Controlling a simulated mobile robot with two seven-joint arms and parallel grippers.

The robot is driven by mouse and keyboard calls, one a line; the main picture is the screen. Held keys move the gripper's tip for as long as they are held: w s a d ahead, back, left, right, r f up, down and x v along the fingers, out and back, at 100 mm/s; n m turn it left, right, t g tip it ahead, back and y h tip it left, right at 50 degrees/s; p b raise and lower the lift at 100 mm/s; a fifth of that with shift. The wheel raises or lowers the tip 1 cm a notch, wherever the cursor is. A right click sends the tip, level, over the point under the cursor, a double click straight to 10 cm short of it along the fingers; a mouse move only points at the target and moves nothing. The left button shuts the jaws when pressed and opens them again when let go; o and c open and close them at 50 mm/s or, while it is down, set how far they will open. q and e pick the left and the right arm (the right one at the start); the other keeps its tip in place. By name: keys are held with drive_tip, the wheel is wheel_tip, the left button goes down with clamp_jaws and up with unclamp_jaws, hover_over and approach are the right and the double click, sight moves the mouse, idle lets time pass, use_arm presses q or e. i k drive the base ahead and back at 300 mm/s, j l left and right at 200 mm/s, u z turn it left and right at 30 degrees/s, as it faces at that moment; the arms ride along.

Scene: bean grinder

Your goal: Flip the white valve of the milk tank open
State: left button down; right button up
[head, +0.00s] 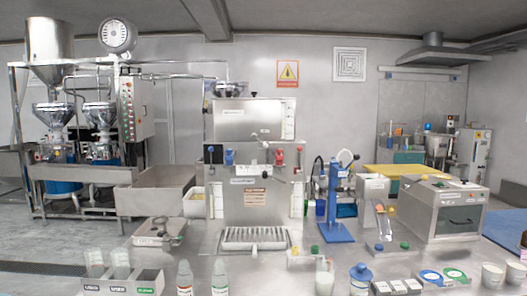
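A tall steel dispenser tank (250,117) stands in the middle of the steel counter, with a slotted drip tray (254,238) at its foot. It may be the milk tank, but its labels are too small to read. Neither of my grippers is in view.
A blue stand device (335,205) and a grey box machine (445,208) stand right of the tank. Bottles (185,280), a blue-capped jar (360,278), cups (493,274) and labelled bins (120,283) line the counter's front. A metal tray (160,231) lies at left.

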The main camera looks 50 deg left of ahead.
sight(262, 143)
drive_tip(key=i+l+u, duration=0.4)
drive_tip(key=i, duration=0.3)
drive_tip(key=i+l+u, duration=0.35)
drive_tip(key=i+l, duration=0.3)
